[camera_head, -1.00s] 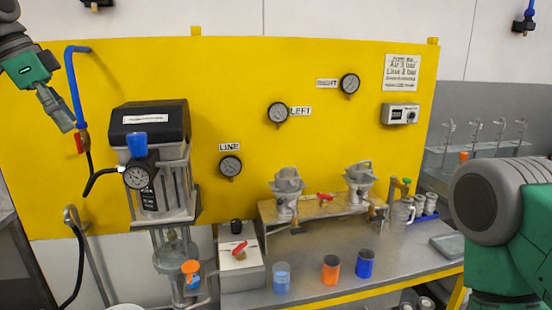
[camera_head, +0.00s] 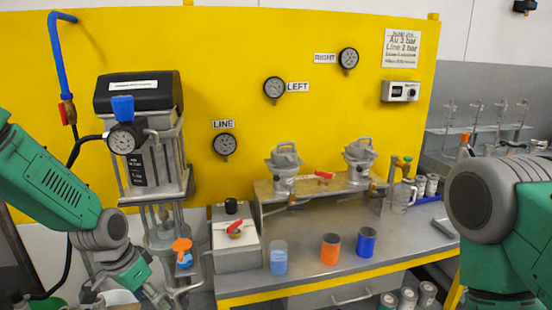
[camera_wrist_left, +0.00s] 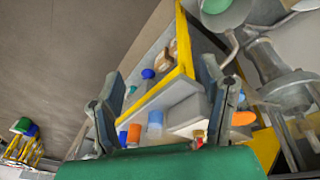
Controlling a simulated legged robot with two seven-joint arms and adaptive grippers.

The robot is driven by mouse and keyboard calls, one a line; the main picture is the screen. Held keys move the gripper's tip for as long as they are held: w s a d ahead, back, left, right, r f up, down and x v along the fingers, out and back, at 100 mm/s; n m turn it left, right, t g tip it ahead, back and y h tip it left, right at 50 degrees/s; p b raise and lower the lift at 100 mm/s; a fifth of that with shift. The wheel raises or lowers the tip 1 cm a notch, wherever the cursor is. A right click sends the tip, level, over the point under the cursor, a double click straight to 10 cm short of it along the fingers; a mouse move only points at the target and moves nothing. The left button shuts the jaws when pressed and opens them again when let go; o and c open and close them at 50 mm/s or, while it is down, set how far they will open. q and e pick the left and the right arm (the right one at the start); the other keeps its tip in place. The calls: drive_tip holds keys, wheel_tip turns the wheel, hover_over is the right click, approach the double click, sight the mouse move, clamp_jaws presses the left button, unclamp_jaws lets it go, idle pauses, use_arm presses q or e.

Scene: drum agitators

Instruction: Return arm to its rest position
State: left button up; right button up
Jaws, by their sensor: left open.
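My left arm (camera_head: 60,190) is green and grey and comes in from the left edge. It reaches down to the lower left, in front of the pump stand. My left gripper (camera_head: 165,291) is low, near the orange-topped fitting (camera_head: 182,247) under the agitator unit. In the left wrist view, the two dark fingers of this gripper (camera_wrist_left: 160,85) are spread apart with nothing held between them. My right arm (camera_head: 500,215) shows only as a grey and green link at the right edge. Its gripper is out of view.
Blue (camera_head: 278,258), orange (camera_head: 330,249) and dark blue (camera_head: 366,242) cups stand on the bench (camera_head: 310,282). A grey box with a red lever (camera_head: 235,240) is left of them.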

use_arm(q)
drive_tip(key=s+d+f+n+b, duration=0.2)
drive_tip(key=s+f+b, duration=0.2)
drive_tip(key=s+f, duration=1.15)
drive_tip(key=s+a+f+n+y+b, duration=0.1)
drive_tip(key=s+f+b, duration=0.1)
drive_tip(key=s+f, duration=0.3)
drive_tip(key=s+a+f+n+y+b, duration=0.1)
drive_tip(key=s+f, duration=0.3)
drive_tip(key=s, duration=0.7)
drive_tip(key=shift+s+a+f+n+g+b, duration=0.3)
drive_tip(key=shift+f+n+g+b, duration=0.15)
drive_tip(key=shift+b, duration=0.35)
drive_tip(key=shift+w, duration=0.15)
idle(0.7)
